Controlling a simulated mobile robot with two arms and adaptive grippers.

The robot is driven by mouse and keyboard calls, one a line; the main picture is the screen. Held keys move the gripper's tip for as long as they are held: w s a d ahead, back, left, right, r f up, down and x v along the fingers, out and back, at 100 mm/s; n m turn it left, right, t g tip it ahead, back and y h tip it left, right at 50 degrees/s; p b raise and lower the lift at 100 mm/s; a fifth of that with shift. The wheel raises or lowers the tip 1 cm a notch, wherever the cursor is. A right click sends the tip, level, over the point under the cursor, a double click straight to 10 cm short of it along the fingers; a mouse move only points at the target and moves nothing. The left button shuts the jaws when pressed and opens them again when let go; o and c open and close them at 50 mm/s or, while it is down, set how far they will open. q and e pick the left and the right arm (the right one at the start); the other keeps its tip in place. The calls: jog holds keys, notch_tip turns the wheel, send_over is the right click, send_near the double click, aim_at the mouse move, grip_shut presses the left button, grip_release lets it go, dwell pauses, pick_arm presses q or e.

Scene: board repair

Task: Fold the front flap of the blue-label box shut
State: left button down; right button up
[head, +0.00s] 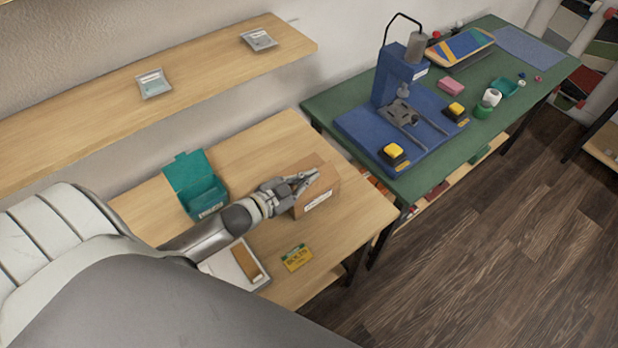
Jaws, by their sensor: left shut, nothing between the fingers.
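A brown cardboard box (325,197) stands on the light wooden table. It has a pale label with small markings on its front side; the label's colour is too small to tell. My left gripper (308,177) is shut and empty, at the box's top. Its fingers cover part of the top and left end, so I cannot tell how the flaps stand or whether the fingers touch the box. My right gripper is not in view.
A teal box (195,185) with its lid up stands left of my gripper. A grey-white tray (218,265) and a yellow card (297,258) lie nearer. A green workbench (480,150) with a blue press (395,80) stands right. A wooden shelf (90,120) hangs behind.

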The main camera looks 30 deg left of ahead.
pick_arm(q)
jog(key=shift+w+a+n+h, duration=0.15)
jog(key=shift+a+n+h, duration=0.15)
jog(key=shift+n, duration=0.1)
jog(key=shift+w+a+f+n+p, duration=0.1)
jog(key=shift+a+f+n+p, duration=0.25)
jog(key=shift+n, duration=0.25)
jog(key=shift+w+a+f+n+g+h, duration=0.15)
jog(key=shift+a+f+n+g+h, duration=0.2)
jog(key=shift+n, duration=0.25)
jog(key=shift+f, duration=0.15)
jog(key=shift+a+f, duration=0.1)
